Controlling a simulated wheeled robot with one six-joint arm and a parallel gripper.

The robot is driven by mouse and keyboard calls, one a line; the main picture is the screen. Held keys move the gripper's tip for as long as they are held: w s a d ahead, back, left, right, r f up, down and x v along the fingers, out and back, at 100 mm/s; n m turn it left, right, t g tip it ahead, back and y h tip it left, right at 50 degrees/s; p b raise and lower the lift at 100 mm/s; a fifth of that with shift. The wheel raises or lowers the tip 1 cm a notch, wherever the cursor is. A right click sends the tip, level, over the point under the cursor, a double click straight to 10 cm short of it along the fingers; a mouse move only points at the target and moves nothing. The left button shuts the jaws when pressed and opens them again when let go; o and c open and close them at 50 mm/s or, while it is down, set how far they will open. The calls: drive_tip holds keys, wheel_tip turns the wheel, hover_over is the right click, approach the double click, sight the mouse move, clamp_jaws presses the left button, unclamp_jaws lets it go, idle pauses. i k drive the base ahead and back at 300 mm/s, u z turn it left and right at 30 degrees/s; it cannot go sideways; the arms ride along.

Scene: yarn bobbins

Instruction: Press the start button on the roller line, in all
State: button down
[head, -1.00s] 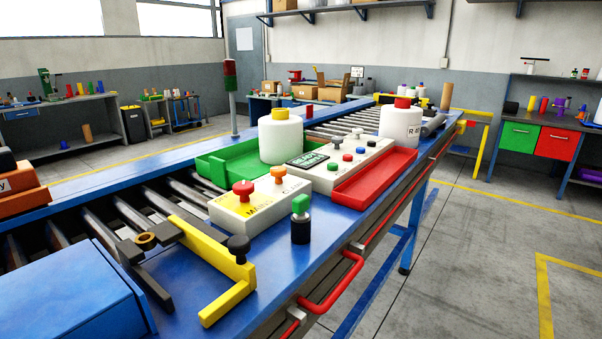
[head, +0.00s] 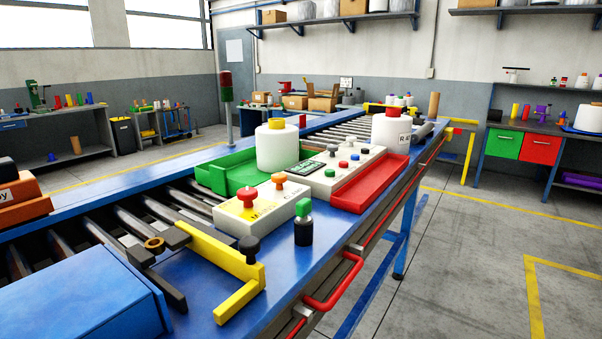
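A pale control box (head: 262,214) with a yellow label stands on the blue roller line (head: 190,285). It carries a red mushroom button (head: 247,195) and an orange button (head: 279,179). The labels are too small to tell which button is start. A black cylinder with a green top (head: 303,228) stands in front of the control box. My gripper is not in view.
A green tray (head: 215,176) and a red tray (head: 368,186) flank the panel. White bobbins stand at the green tray (head: 277,148) and farther back (head: 391,132). A yellow bracket (head: 222,252) lies across the near rail. The floor at right (head: 450,265) is clear.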

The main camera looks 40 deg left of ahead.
sight(329, 172)
drive_tip(key=u, duration=1.75)
